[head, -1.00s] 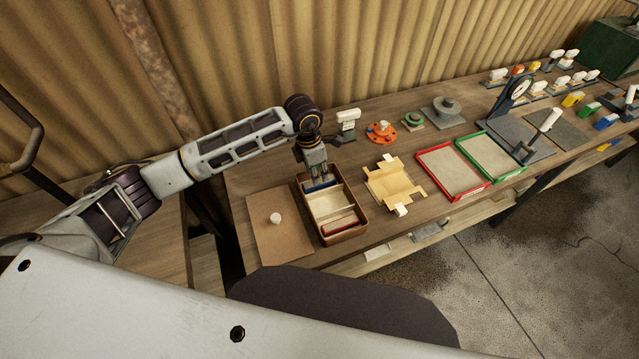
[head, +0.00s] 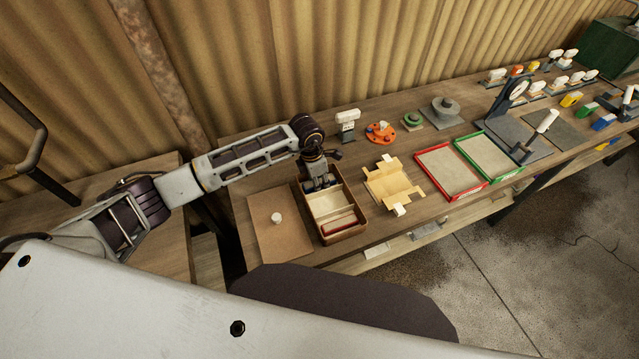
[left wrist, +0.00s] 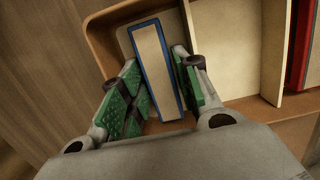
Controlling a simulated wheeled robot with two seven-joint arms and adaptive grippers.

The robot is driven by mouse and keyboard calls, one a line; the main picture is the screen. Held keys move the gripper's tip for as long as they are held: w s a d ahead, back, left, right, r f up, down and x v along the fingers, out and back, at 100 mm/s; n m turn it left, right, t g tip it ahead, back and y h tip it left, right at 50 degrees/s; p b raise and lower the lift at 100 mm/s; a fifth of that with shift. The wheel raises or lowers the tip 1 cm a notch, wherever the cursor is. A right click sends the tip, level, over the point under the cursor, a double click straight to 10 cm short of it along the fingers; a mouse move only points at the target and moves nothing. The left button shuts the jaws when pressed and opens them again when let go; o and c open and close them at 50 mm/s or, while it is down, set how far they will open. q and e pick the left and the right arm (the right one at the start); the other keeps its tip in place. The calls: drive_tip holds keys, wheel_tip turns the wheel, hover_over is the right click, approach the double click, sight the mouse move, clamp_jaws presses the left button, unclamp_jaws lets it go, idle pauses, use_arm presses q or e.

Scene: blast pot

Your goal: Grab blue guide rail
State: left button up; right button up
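The blue guide rail (left wrist: 156,70) shows in the left wrist view as a cream strip with a blue edge, lying in the left compartment of a brown box (head: 345,238). My left gripper (head: 321,184) is down in the far end of that box in the head view and hides the rail there. In the left wrist view, the green-padded fingers of my left gripper (left wrist: 156,70) stand on either side of the rail, close to its long edges. They look open, and firm contact is not clear. My right gripper is not in view.
A red rail (head: 338,222) lies in another compartment of the box. A brown board with a white knob (head: 276,218) is on the left. A cream jig (head: 393,184), red tray (head: 421,159) and green tray (head: 459,145) stand to the right.

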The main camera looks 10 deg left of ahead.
use_arm(q)
clamp_jaws()
drive_tip(key=shift+r, duration=0.2)
wheel_tip(320, 180, up, 10)
drive_tip(key=b, duration=0.2)
drive_tip(key=shift+f, duration=0.15)
idle(0.4)
idle(0.4)
